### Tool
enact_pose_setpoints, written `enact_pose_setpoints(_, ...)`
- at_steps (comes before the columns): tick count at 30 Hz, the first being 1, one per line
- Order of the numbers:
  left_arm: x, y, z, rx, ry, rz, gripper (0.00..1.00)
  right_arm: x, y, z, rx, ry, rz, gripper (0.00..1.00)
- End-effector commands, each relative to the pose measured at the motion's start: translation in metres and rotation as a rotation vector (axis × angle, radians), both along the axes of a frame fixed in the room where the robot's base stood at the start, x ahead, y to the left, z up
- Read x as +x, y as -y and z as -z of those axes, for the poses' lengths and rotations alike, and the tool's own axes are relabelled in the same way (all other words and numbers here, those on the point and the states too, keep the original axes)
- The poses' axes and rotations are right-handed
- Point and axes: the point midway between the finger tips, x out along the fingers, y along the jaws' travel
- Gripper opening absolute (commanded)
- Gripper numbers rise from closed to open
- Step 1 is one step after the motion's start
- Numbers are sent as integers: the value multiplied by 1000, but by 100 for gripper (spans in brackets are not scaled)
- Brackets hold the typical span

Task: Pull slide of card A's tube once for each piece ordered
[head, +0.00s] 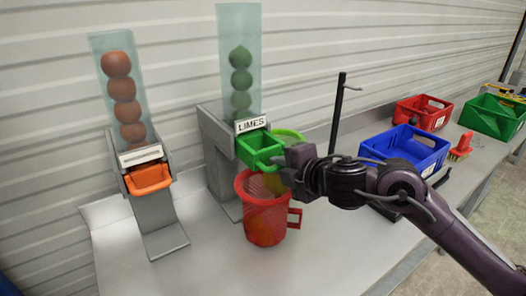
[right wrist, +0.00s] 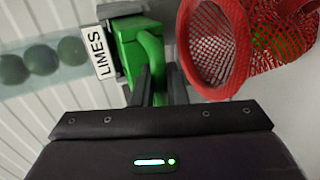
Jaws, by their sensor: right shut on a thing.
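The limes tube (head: 239,75) is clear and holds several green limes in a column. Its LIMES label (head: 251,124) sits above the green slide (head: 257,150). My right gripper (head: 279,163) is at the slide's front. In the right wrist view, its fingers (right wrist: 158,85) are shut on the slide's green handle (right wrist: 152,52). A red mesh cup (head: 264,222) stands under the slide, with greenish and orange shapes dimly showing through its wall. Another clear tube (head: 115,62) at the left holds several orange-red fruits above an orange slide (head: 148,178). Its label is unreadable. No card marked A is legible. My left gripper is out of view.
A blue crate (head: 405,148), a red crate (head: 421,113) and a green crate (head: 490,115) stand at the right. A red brush (head: 461,147) lies near the blue crate. A black post (head: 338,112) rises behind my right arm. The grey counter (head: 205,265) is clear at the front left.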

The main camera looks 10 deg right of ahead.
Motion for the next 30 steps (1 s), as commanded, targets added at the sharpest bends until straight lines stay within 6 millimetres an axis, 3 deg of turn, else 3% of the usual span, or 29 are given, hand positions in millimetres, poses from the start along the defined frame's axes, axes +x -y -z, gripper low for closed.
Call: enact_pose_setpoints(30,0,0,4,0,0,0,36,68,-24,-4,3,6,10,0)
